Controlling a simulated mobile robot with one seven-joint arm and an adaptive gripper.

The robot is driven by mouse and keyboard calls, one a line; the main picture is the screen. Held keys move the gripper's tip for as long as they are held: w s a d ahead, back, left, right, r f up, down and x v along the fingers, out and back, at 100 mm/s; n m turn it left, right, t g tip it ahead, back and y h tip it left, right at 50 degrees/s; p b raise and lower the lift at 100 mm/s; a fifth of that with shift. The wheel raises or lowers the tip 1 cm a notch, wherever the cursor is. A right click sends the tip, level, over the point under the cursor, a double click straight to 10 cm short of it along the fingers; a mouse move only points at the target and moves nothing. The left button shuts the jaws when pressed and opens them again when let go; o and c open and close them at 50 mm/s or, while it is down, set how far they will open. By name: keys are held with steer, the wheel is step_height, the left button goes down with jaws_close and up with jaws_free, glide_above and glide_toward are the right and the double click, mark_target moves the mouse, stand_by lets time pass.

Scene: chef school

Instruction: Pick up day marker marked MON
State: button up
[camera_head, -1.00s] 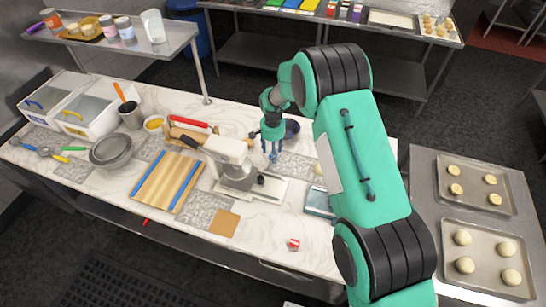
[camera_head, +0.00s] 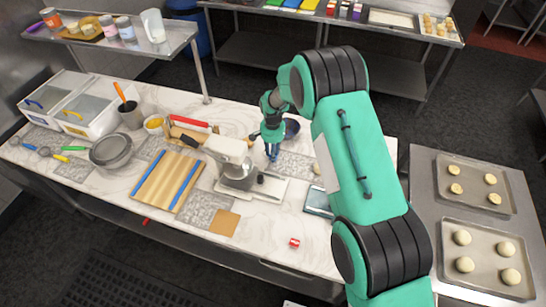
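A small red and white block (camera_head: 294,243) lies on the marble counter near its front edge. Any lettering on it is too small to read, so I cannot tell whether it is the MON marker. Several small coloured blocks (camera_head: 344,11) stand on the back table, also unreadable. My gripper (camera_head: 272,153) points down over the counter, behind and to the right of the stand mixer and well away from the red and white block. Its fingers are small and seen edge-on, and I see nothing held between them.
A dark tray-like item (camera_head: 318,202) lies right of the mixer. The counter around the red and white block is clear. Cookie trays (camera_head: 487,258) lie at right.

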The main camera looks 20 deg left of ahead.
steer(key=shift+r, duration=0.15)
stand_by(0.3)
steer(key=shift+r, duration=1.35)
steer(key=shift+s+d+r, duration=0.1)
steer(key=shift+s+r, duration=0.1)
steer(key=shift+r, duration=0.1)
steer(key=s+d, duration=0.2)
steer(key=s, duration=0.2)
steer(key=s+d+r+b, duration=0.1)
steer(key=s+d, duration=0.2)
steer(key=s, duration=0.1)
steer(key=s+d, duration=0.3)
steer(key=s, duration=0.2)
steer(key=shift+d+r+b, duration=0.1)
steer(key=shift+r+b, duration=0.15)
steer(key=shift+b, duration=0.05)
